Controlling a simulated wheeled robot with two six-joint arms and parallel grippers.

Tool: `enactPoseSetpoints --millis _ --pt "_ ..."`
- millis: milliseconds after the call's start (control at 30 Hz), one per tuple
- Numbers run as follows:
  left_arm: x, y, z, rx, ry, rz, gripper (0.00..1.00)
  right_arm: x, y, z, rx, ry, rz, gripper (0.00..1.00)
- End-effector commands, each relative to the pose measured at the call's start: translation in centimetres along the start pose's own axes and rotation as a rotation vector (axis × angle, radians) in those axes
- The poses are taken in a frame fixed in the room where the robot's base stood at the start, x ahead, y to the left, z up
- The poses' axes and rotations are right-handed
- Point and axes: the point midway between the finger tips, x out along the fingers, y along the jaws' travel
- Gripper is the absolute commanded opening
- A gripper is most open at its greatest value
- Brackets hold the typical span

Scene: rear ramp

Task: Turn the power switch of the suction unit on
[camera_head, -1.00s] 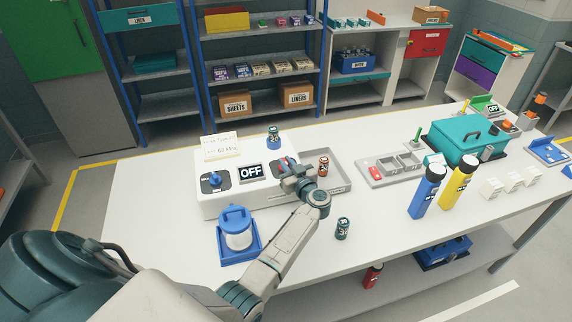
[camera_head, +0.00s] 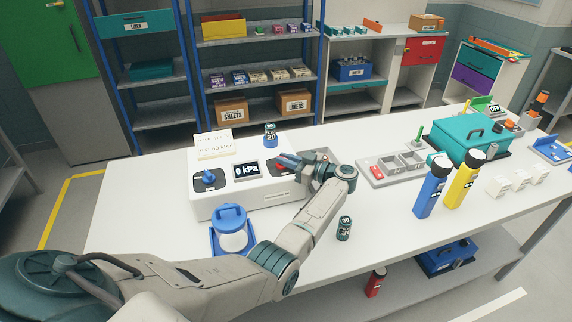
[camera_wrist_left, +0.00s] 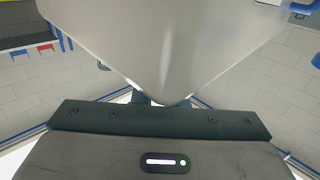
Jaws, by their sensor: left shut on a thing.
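The suction unit (camera_head: 235,204) is a white box on the table, with a blue knob (camera_head: 208,176) at left and a display (camera_head: 246,170) reading "0 kPa". At the right of its top is the dark power switch panel (camera_head: 275,170), with a little red showing by the fingers. My left gripper (camera_head: 292,165) is shut at this panel, on the power switch, which it mostly hides. The left wrist view is filled by my own gripper body and shows no switch. My right gripper is not in view.
Blue (camera_head: 431,188) and yellow (camera_head: 463,185) bottles stand further right. Table is clear between.

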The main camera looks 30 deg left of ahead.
Motion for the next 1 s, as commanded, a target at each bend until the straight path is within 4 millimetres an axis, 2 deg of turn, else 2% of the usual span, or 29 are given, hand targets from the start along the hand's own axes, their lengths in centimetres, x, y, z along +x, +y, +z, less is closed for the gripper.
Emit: enactPoseSetpoints --millis 400,433,500,533,833,1000 --pt "-0.1 0.0 0.0 0.000 -0.002 -0.006 0.00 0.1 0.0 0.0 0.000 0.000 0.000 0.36" --pt "-0.1 0.0 0.0 0.000 -0.002 -0.006 0.19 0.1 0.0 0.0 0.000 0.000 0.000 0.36" --pt "-0.1 0.0 0.0 0.000 -0.002 -0.006 0.32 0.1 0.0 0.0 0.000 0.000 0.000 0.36" --pt "0.0 0.0 0.0 0.000 -0.001 -0.006 0.35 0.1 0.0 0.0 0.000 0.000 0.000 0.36" --pt "-0.2 0.0 0.1 0.000 -0.001 -0.005 0.35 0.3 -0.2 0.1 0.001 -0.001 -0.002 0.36" --pt "-2.3 0.1 0.4 -0.002 -0.003 -0.003 0.35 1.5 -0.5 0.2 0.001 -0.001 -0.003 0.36"
